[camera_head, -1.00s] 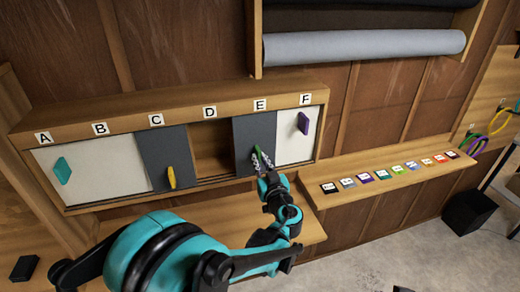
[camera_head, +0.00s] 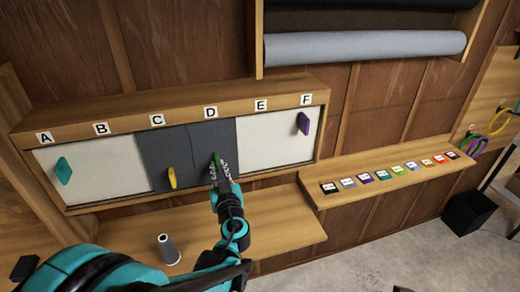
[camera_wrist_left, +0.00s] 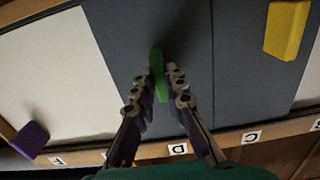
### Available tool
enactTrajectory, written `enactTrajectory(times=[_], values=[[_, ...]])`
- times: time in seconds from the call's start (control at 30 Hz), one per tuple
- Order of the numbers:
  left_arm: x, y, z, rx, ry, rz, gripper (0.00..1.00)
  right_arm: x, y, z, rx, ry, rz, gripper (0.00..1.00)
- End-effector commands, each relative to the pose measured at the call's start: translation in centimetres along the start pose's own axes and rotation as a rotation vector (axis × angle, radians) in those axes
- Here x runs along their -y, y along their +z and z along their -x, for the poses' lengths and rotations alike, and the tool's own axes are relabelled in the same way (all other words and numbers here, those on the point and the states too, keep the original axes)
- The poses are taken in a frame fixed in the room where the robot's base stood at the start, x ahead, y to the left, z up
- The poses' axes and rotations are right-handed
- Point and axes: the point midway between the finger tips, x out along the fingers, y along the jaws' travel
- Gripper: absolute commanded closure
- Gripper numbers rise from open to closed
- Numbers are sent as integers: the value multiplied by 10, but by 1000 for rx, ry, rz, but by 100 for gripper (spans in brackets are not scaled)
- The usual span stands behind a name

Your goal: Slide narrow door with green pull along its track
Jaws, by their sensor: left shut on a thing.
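The narrow dark grey door (camera_head: 225,141) stands under letter D, edge to edge with another dark grey door (camera_head: 165,150) under C that has a yellow pull (camera_head: 172,178). Its green pull (camera_head: 216,161) is upright and partly hidden by my fingers. My left gripper (camera_head: 218,172) is shut on the green pull. In the left wrist view the green pull (camera_wrist_left: 157,72) sits between the two fingers of my left gripper (camera_wrist_left: 160,85). My right gripper is not in view.
White doors with a teal pull (camera_head: 63,170) and a purple pull (camera_head: 303,124) fill the cabinet ends. Coloured cards (camera_head: 365,178) lie on the right ledge.

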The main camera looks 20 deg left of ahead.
Motion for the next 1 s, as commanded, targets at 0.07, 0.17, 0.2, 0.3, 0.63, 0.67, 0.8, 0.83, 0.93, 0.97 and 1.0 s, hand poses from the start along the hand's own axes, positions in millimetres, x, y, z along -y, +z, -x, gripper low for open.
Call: enactTrajectory(times=[0.07,0.17,0.2,0.3,0.63,0.67,0.8,0.83,0.93,0.97,1.0], values=[[1,0,0,0,0,0,100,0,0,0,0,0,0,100],[0,0,0,0,0,0,100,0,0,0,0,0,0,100],[0,0,0,0,0,0,83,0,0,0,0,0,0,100],[0,0,0,0,0,0,69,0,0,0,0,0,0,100],[-1,0,7,0,3,0,69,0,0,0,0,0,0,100],[-2,0,11,0,3,0,69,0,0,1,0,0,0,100],[-2,-1,33,0,4,0,69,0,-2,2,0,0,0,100],[-1,-1,38,0,4,0,69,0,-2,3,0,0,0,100],[-1,0,54,0,4,0,69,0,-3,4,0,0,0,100],[-2,-1,58,0,4,0,69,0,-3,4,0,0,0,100],[-1,0,62,0,3,0,69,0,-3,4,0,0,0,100]])
